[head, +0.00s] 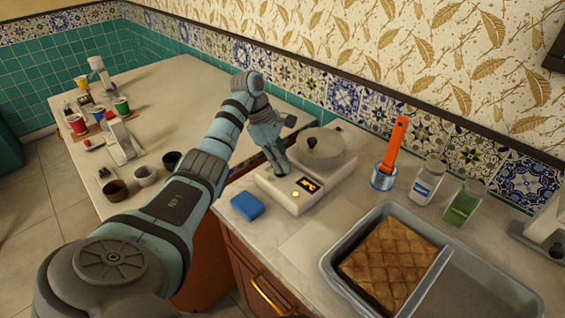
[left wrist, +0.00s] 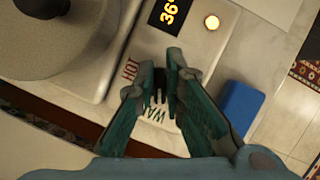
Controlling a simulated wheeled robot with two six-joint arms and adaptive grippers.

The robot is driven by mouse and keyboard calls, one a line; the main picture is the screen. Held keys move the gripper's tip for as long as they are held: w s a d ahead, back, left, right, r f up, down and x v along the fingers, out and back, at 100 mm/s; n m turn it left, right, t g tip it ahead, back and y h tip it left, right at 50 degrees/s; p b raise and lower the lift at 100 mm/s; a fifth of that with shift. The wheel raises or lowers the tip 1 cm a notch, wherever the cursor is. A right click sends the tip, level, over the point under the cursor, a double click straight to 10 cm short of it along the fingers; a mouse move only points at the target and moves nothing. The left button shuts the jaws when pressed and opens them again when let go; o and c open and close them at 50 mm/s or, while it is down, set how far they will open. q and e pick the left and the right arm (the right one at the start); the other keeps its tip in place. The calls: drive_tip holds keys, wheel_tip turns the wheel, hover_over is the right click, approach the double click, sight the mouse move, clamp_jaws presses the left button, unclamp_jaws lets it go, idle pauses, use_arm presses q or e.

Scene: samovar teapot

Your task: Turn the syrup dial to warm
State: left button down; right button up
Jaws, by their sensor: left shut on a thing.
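The white syrup warmer (head: 285,195) stands on the counter with a lidded grey pot (head: 323,148) on top. Its small display (head: 308,185) is lit orange and reads about 36 in the left wrist view (left wrist: 169,14). A round lamp (left wrist: 211,22) glows beside it. My left gripper (head: 283,170) reaches down to the left part of the warmer's front panel. In the left wrist view its fingers (left wrist: 173,68) are closed around the dial, which they mostly hide. The word HOT (left wrist: 131,70) shows beside the fingers, and a partly covered WARM label (left wrist: 155,114) shows below.
A blue sponge (head: 247,206) lies in front of the warmer. To the right are an orange-handled brush in a cup (head: 383,180), two jars (head: 428,180) and a grey tray (head: 480,290) with pastry. Cups (head: 145,175) and a lever device stand on the left table.

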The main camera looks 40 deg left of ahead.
use_arm(q)
drive_tip(key=m, duration=0.1)
drive_tip(key=m+g, duration=0.1)
drive_tip(key=m, duration=0.1)
drive_tip(key=m+g+b, duration=0.1)
drive_tip(key=shift+s+d+f+m, duration=0.1)
drive_tip(key=shift+s+f+m, duration=0.1)
drive_tip(key=shift+f+m, duration=0.1)
idle(0.5)
drive_tip(key=c, duration=1.7)
unclamp_jaws()
drive_tip(key=shift+s, duration=0.1)
drive_tip(key=shift+w, duration=0.2)
drive_tip(key=shift+r, duration=0.1)
